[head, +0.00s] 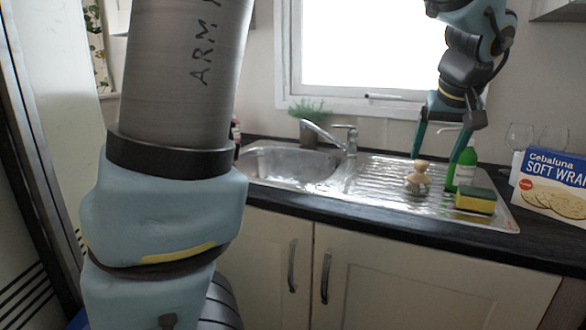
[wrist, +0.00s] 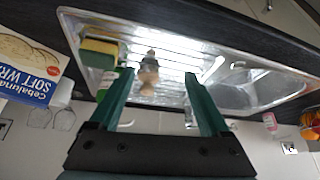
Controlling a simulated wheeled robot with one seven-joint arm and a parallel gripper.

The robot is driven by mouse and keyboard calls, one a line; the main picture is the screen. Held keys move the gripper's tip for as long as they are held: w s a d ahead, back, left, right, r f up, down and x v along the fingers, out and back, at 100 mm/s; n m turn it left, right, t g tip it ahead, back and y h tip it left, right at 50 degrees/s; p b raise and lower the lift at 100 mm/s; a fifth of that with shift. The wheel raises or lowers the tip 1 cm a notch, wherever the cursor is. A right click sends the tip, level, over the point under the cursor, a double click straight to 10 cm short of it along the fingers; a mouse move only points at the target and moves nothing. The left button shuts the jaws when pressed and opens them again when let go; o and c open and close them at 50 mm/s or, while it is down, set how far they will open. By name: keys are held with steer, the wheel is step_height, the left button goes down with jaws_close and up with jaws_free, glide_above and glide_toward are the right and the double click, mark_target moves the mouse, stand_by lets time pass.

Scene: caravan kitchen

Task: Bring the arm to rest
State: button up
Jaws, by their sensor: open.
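My gripper (head: 436,156) is open and empty above the sink's drainer, on the right in the head view. Its two green fingers also show in the wrist view (wrist: 159,76), pointing towards the drainer with a clear gap between them. A wooden dish brush (head: 419,178) stands on the drainer below the fingers; in the wrist view the brush (wrist: 149,72) appears between the fingertips. How far the brush is from the fingers is hard to tell. A large grey and light blue part of my arm fills the left of the head view.
On the drainer (head: 374,181) are a green bottle (head: 466,168) and a yellow-green sponge (head: 475,200). A blue wraps box (head: 550,184) and glasses (head: 519,136) stand to the right. The sink bowl (head: 288,165) looks empty. A plant (head: 310,113) is by the window.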

steer(key=w+a+f+g+p, duration=0.1)
steer(key=a+f, duration=0.2)
steer(key=a, duration=0.3)
steer(key=w+a+f+y, duration=0.1)
steer(key=a+f, duration=0.1)
steer(key=a, duration=0.3)
steer(key=w+a+f+g+p, duration=0.1)
steer(key=a+f, duration=0.2)
steer(key=a, duration=0.3)
steer(key=s+a+f+n+g, duration=0.1)
steer(key=s+a+f, duration=0.2)
steer(key=a, duration=0.5)
steer(key=s+a+f+p, duration=0.1)
steer(key=s+a+f, duration=0.2)
steer(key=a, duration=0.6)
steer(key=shift+s+a+f+n+g, duration=0.2)
steer(key=shift+s+f+n+g, duration=0.15)
steer(key=shift+f+n+g, duration=0.1)
